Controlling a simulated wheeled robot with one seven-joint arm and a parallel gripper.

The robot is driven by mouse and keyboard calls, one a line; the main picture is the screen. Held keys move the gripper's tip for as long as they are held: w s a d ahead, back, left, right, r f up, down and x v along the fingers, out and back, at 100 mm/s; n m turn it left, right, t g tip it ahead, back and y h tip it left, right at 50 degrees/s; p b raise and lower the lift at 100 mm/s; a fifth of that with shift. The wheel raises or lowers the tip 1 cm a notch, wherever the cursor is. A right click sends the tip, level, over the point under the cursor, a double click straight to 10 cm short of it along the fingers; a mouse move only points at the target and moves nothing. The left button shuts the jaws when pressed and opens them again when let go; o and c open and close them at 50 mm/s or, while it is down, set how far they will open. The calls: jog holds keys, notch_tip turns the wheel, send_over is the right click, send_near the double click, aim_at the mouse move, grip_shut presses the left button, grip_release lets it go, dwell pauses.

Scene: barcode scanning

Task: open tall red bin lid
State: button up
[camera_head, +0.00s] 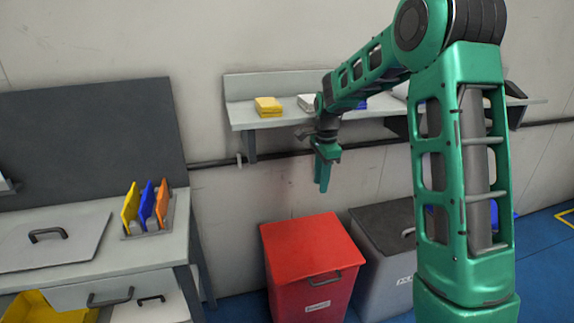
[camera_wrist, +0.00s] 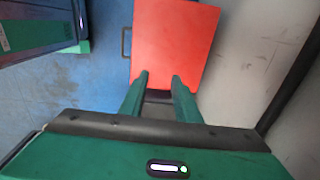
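The tall red bin (camera_head: 300,298) stands on the floor by the wall, and its red lid (camera_head: 312,248) is closed. A dark handle (camera_head: 325,277) is at the lid's front edge. In the wrist view the red lid (camera_wrist: 175,40) lies beyond my fingers, with the handle (camera_wrist: 126,42) at its left edge. My gripper (camera_head: 322,182) hangs pointing down, above the bin and apart from it. In the wrist view my gripper (camera_wrist: 160,80) has its two green fingers spread with nothing between them.
A grey bin with a dark lid (camera_head: 385,225) stands right beside the red bin. A wall shelf (camera_head: 280,121) with yellow, white and blue items is close to my arm. A workbench (camera_head: 180,250) with coloured folders (camera_head: 147,206) is at left. Blue floor shows around.

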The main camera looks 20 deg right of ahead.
jog(key=s+d+r+n, duration=0.2)
jog(key=s+n, duration=0.1)
jog(key=s, duration=0.7)
jog(key=s+d+r+n, duration=0.2)
jog(key=s+r+n, duration=0.1)
jog(key=s, duration=0.8)
jog(key=s+d+r+n, duration=0.2)
jog(key=s+n, duration=0.1)
jog(key=s, duration=0.8)
jog(key=shift+s+r+g, duration=0.15)
jog(key=shift+s+g, duration=0.05)
jog(key=shift+g, duration=0.1)
jog(key=s+n, duration=0.1)
jog(key=s, duration=0.1)
jog(key=s+f+n, duration=0.1)
jog(key=s, duration=0.2)
jog(key=s+a+n, duration=0.1)
jog(key=s, duration=0.2)
jog(key=shift+a+f, duration=0.1)
jog(key=shift+f, duration=0.3)
jog(key=shift+c, duration=0.5)
jog(key=shift+s+f, duration=0.1)
jog(key=shift+s, duration=0.25)
grip_shut()
jog(key=shift+a, duration=0.15)
